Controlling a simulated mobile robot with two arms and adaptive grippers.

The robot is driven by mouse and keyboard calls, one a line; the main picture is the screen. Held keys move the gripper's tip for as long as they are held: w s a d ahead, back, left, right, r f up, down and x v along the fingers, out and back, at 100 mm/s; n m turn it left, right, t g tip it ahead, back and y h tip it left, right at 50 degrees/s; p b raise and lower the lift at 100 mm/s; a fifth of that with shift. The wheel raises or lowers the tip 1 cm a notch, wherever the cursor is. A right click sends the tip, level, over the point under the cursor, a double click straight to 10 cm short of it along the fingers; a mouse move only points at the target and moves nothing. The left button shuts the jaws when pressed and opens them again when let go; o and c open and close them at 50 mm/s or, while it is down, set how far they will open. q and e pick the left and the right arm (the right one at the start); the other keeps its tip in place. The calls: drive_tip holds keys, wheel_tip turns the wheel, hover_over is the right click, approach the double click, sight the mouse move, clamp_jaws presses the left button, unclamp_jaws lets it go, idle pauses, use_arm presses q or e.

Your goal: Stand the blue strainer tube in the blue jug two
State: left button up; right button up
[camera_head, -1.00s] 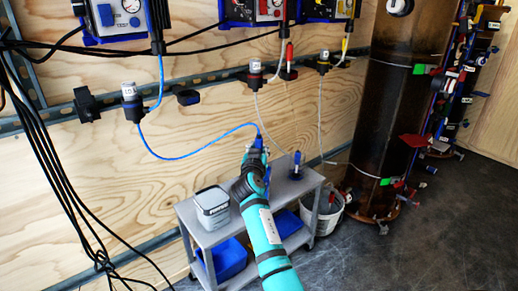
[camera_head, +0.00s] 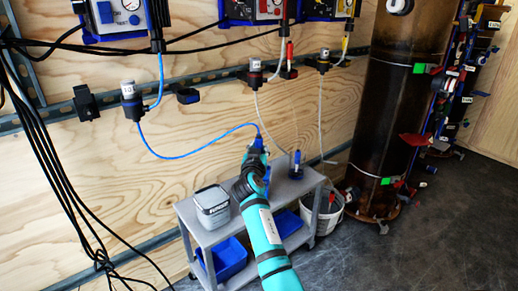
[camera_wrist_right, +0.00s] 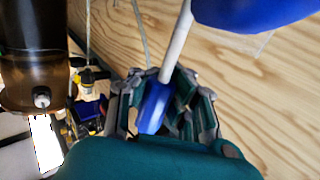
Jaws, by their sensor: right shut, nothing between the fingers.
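A thin blue hose runs from a dark-bodied canister (camera_head: 130,104) on the wall to a blue tube end (camera_head: 258,142) at my right gripper (camera_head: 255,153). The gripper is above the small grey cart. In the right wrist view, a blue piece (camera_wrist_right: 155,106) on a pale tube shows at the fingers of my right gripper (camera_wrist_right: 160,105). I cannot make out which thing is blue jug two. A small blue upright item (camera_head: 296,163) stands on the cart's right end. My left gripper is out of view.
The grey cart (camera_head: 247,207) carries a white labelled tub (camera_head: 212,207) on its left end. Blue bins (camera_head: 228,258) sit on its lower shelf. A white bucket (camera_head: 328,210) stands right of it. A large brown cylinder (camera_head: 400,110) stands farther right. Cables hang at left.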

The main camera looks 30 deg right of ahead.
drive_tip(key=o, duration=0.6)
drive_tip(key=shift+o, duration=0.2)
drive_tip(key=shift+s+a+f, duration=0.1)
drive_tip(key=shift+s+a, duration=0.1)
drive_tip(key=v, duration=0.7)
